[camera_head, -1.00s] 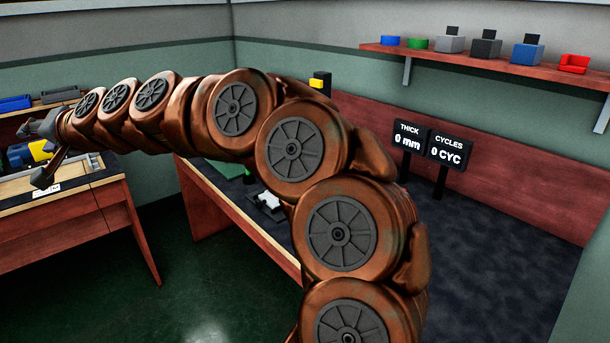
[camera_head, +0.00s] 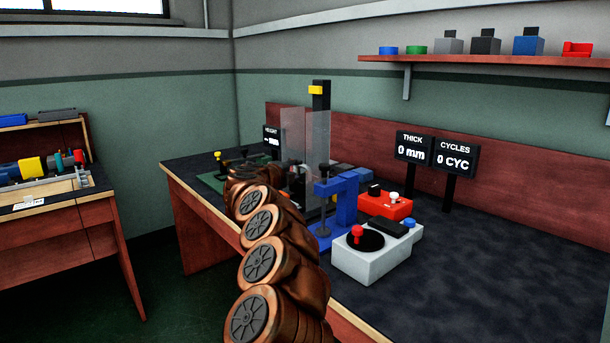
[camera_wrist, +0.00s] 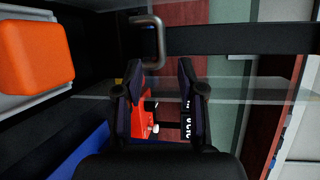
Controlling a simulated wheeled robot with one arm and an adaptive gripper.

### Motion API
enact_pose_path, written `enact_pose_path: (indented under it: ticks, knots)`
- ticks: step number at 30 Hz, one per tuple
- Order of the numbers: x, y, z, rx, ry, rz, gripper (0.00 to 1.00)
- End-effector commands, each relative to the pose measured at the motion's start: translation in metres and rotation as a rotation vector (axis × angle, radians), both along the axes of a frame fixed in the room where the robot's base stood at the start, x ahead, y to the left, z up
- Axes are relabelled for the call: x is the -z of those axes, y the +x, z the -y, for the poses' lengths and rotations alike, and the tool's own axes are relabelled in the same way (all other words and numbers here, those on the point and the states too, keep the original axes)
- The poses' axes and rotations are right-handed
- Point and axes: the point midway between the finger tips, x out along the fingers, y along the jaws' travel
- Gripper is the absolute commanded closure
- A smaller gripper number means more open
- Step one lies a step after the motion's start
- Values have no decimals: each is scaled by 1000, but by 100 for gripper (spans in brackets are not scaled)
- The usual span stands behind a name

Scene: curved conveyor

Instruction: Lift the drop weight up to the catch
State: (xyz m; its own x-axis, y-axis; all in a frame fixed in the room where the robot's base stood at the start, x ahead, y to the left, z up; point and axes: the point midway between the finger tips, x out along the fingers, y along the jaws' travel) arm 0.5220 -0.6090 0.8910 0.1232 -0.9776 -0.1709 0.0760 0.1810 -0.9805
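In the wrist view a grey metal loop handle (camera_wrist: 160,42) sticks out from a dark block (camera_wrist: 108,40), which looks like the drop weight. My gripper (camera_wrist: 160,72) is open and empty. Its fingertips are close to the near end of the handle; I cannot tell whether they touch it. A dark upright post (camera_wrist: 250,38) runs sideways in this turned view. In the head view the post (camera_head: 321,130) carries a yellow piece (camera_head: 316,90) near its top, perhaps the catch. My arm and the clear guard panels (camera_head: 318,135) mostly hide the gripper and weight there.
An orange block (camera_wrist: 35,55) sits on a grey part in the wrist view. A blue press (camera_head: 345,195), a red box (camera_head: 385,203) and a white unit (camera_head: 372,262) stand right of the post. The dark bench top (camera_head: 480,270) is clear at right.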

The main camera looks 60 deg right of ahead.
Motion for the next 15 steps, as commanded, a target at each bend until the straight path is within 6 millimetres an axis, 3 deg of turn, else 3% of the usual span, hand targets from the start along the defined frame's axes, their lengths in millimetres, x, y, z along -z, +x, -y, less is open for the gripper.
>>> enact_pose_path:
  ticks: [15]
  knots:
    - [4, 2, 31, 5, -1, -1, 61]
